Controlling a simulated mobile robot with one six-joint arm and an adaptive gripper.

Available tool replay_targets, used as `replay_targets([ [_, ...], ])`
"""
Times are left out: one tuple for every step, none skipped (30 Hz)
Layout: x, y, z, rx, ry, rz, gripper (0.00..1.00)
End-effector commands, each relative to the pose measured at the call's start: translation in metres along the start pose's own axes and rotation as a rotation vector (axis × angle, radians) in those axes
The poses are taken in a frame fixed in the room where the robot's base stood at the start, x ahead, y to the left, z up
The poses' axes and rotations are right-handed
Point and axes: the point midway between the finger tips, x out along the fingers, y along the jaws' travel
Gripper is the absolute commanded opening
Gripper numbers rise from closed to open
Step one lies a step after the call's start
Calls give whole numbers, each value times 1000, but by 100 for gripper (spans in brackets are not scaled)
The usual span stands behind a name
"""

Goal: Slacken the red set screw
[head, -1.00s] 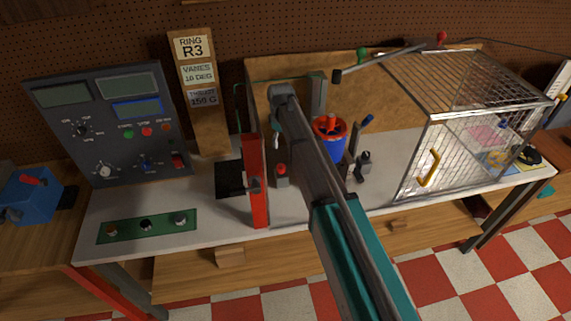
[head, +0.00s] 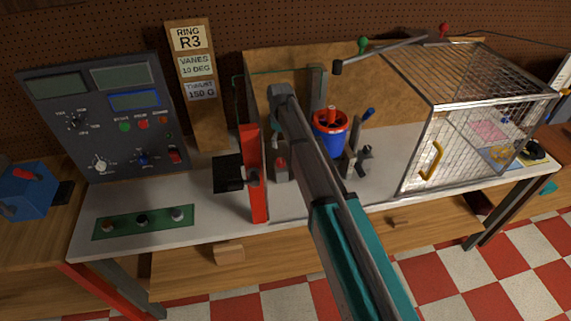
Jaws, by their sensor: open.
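A small red screw head or knob (head: 281,162) sits on a grey block (head: 281,174) on the bench, just right of the red upright (head: 253,180). I cannot tell for sure that it is the set screw. A blue ducted rotor (head: 329,143) with a red rim and a red hub stands to its right, partly behind my arm. My arm crosses the middle of the head view, and its far end is above and behind the grey block.
A control panel (head: 98,118) stands at the left, with a green button strip (head: 145,222) in front. A black plate (head: 228,173) is left of the red upright. Small posts (head: 365,158) stand right of the rotor. A wire cage (head: 470,125) fills the right.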

Motion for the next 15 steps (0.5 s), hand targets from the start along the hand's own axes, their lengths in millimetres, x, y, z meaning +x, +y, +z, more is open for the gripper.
replay_targets([
  [8, 0, 0, 0, 0, 0, 84],
  [11, 0, 0, 0, 0, 0, 84],
  [14, 0, 0, 0, 0, 0, 84],
  [16, 0, 0, 0, 0, 0, 84],
  [18, 0, 0, 0, 0, 0, 84],
  [22, 0, 0, 0, 0, 0, 84],
  [24, 0, 0, 0, 0, 0, 84],
  [26, 0, 0, -1, 0, 0, 84],
  [29, 0, 0, -1, 0, 0, 84],
  [31, 0, 0, -1, 0, 0, 84],
  [34, 0, 0, -1, 0, 0, 84],
  [37, 0, 0, -1, 0, 0, 84],
  [39, -1, 0, -1, 0, 0, 84],
  [41, 0, -1, -1, 0, 0, 84],
  [44, -1, -1, -1, 0, 0, 84],
])
